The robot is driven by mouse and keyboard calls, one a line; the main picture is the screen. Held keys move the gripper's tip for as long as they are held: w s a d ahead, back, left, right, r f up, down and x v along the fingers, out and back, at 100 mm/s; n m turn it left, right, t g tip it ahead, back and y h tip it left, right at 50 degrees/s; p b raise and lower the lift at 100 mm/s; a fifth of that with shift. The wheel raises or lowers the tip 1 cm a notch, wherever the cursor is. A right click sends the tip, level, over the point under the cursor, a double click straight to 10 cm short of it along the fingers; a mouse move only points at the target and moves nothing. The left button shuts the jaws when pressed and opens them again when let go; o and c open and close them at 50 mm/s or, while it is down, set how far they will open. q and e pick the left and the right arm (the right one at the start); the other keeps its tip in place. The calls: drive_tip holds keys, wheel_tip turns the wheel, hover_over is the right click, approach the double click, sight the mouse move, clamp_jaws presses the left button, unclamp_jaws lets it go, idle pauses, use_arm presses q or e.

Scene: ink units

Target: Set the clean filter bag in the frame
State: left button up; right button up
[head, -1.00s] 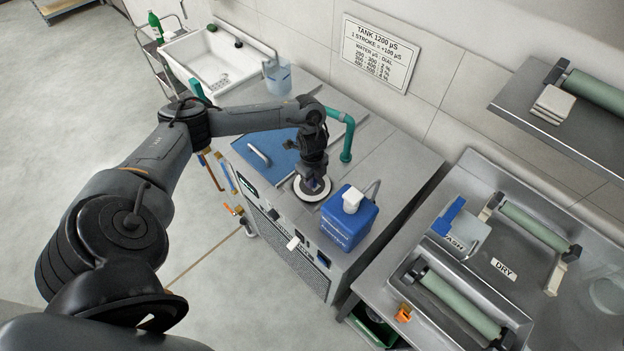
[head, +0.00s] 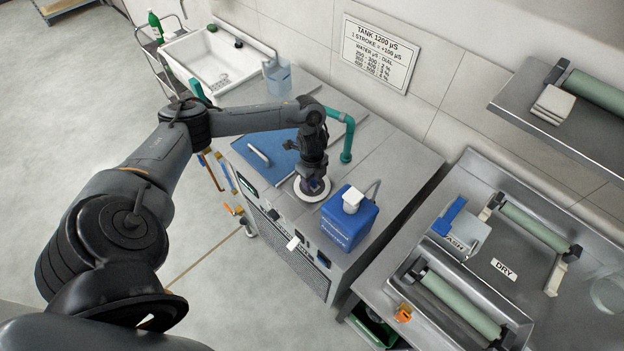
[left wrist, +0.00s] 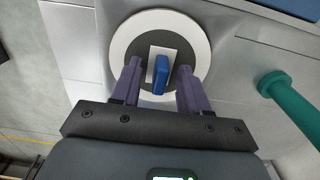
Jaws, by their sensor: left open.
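My left gripper (head: 314,184) points down over a round white ring (head: 299,190) with a dark centre on top of the grey cabinet. The ring (left wrist: 119,46) also shows in the left wrist view. A blue tab (left wrist: 160,75) on a pale plate stands at its middle. My left gripper (left wrist: 159,88) is open, with one purple finger on each side of the tab and a gap on both sides. I cannot make out a filter bag or its frame for certain; the ring may cover it. My right gripper is not in view.
A blue jug with white cap (head: 350,222) stands close right of the gripper. A teal pipe (head: 347,142) rises behind it. A blue panel (head: 272,158) lies to the left. Steel trays with green rollers (head: 460,304) are at right.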

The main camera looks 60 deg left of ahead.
use_arm(q)
wheel_tip(320, 180, up, 12)
drive_tip(key=p, duration=0.4)
drive_tip(key=shift+r+p, duration=0.15)
drive_tip(key=shift+p, duration=0.2)
drive_tip(key=shift+s, duration=0.1)
